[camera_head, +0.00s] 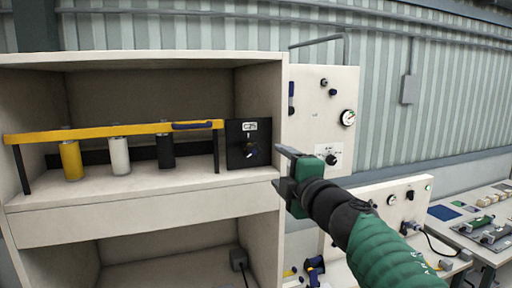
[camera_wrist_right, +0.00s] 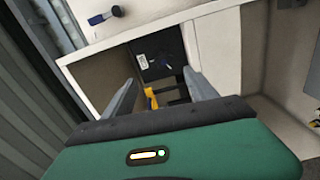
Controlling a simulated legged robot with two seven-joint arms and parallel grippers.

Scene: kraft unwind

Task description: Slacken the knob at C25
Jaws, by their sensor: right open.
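A black panel (camera_head: 236,157) stands upright inside the shelf, at the right end of its upper compartment. It carries a small white label (camera_head: 250,126), too small to read surely, and a dark round knob (camera_head: 250,150) with a light pointer mark. The panel also shows in the right wrist view (camera_wrist_right: 149,73), with the knob (camera_wrist_right: 163,59) between and beyond the fingers. My right gripper (camera_head: 283,166) is just right of the panel, near the shelf's right wall, apart from the knob. In the right wrist view its two fingers (camera_wrist_right: 160,92) are spread and empty. My left gripper is not in view.
The shelf's right wall (camera_head: 263,107) stands beside the panel. A white board (camera_head: 312,110) with a gauge (camera_head: 347,118) and another knob (camera_head: 331,159) is to the right.

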